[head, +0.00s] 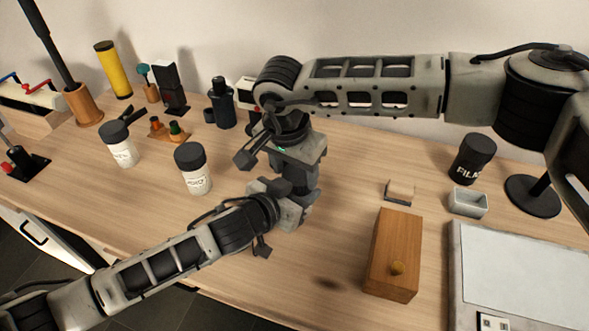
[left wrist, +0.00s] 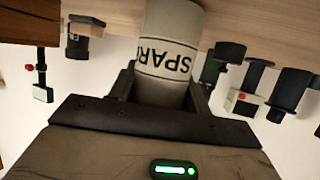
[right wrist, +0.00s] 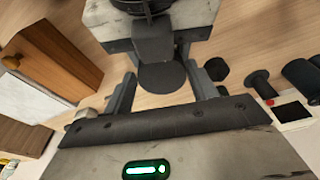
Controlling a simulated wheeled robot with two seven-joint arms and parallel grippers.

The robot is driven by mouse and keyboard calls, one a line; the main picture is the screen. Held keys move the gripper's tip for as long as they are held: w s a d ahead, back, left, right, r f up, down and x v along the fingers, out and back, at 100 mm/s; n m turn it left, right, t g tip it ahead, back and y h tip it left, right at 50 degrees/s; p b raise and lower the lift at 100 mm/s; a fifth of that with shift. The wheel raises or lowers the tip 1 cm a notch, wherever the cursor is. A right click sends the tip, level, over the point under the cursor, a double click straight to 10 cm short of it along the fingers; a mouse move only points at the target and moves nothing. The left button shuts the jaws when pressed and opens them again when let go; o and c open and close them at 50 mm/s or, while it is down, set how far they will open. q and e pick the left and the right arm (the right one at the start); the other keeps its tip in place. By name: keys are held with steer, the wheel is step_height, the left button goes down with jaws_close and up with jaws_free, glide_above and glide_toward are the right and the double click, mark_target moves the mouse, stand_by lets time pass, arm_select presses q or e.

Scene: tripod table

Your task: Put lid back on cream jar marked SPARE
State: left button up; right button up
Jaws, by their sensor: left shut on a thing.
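My left gripper (head: 290,205) is shut on a white jar (left wrist: 168,50). Its SPARE label reads upside down in the left wrist view. In the head view the jar is mostly hidden by the grippers. A dark, round lid (right wrist: 163,77) shows end-on between the fingers of my right gripper (right wrist: 163,92). Those fingers stand spread on either side of it, very close to its edge. In the head view my right gripper (head: 292,160) is directly above the left one, with the lid (head: 300,182) between them. I cannot tell whether the lid is fully seated.
Two other white jars with dark lids, a left one (head: 122,150) and a nearer one (head: 196,180), stand on the table. A wooden box (head: 393,255), a small grey tray (head: 468,203) and a FILM canister (head: 473,160) are at right. The front middle of the table is clear.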

steer(key=shift+w+d+r, duration=0.1)
steer(key=shift+r, duration=0.2)
steer(key=r, duration=0.3)
steer(key=shift+s, duration=0.25)
steer(key=c, duration=0.6)
steer(key=shift+s+a+r, duration=0.1)
steer(key=shift+a+r, duration=0.1)
steer(key=shift+r, duration=0.05)
steer(key=shift+c, duration=0.2)
steer(key=o, duration=0.6)
steer(key=shift+c, duration=0.2)
